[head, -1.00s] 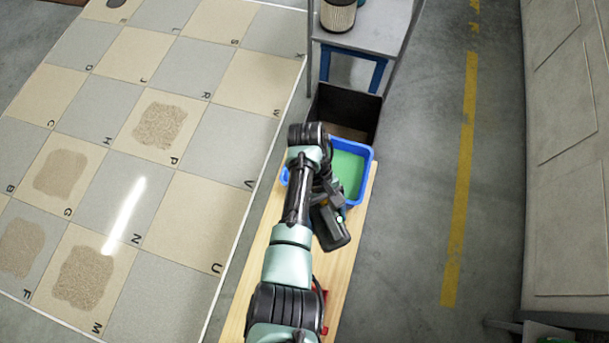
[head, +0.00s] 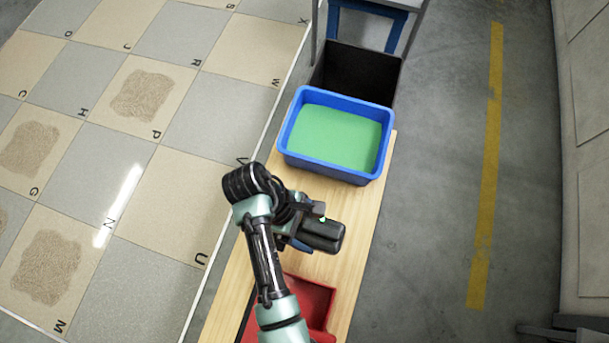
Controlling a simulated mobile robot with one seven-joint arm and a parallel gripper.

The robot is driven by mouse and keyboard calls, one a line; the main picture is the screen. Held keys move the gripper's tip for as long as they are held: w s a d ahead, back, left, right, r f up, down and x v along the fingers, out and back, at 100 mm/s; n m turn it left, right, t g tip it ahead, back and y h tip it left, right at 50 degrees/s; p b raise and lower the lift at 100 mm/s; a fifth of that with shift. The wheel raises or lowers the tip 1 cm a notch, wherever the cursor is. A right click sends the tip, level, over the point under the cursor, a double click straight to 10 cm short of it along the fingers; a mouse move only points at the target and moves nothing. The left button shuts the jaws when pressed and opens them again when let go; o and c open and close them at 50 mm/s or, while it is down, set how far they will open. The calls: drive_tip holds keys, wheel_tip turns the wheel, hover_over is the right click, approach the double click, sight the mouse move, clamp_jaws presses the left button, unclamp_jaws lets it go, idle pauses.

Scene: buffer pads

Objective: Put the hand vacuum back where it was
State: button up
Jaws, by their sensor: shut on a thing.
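The hand vacuum (head: 324,234) is a dark grey body just right of my arm's end. My gripper (head: 297,238) is shut on it and is mostly hidden by my wrist. The vacuum appears over the bare wood of the bench between the blue tub and the red tray; I cannot tell its height above the wood. The blue tub (head: 318,165) with a green inside stands at the far end of the bench. The red tray (head: 312,295) lies at the near end, partly covered by my arm.
The wooden bench (head: 362,235) is narrow, with bare wood around the vacuum. A dark open bin (head: 357,72) stands behind the tub, below a table with blue legs. Lettered floor tiles (head: 205,165) with sandy patches lie left; the concrete floor at right is clear.

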wheel_tip(320, 180, down, 10)
drive_tip(key=b, duration=0.6)
drive_tip(key=shift+f, duration=0.15)
drive_tip(key=o, duration=1.3)
drive_tip(key=shift+s, duration=0.1)
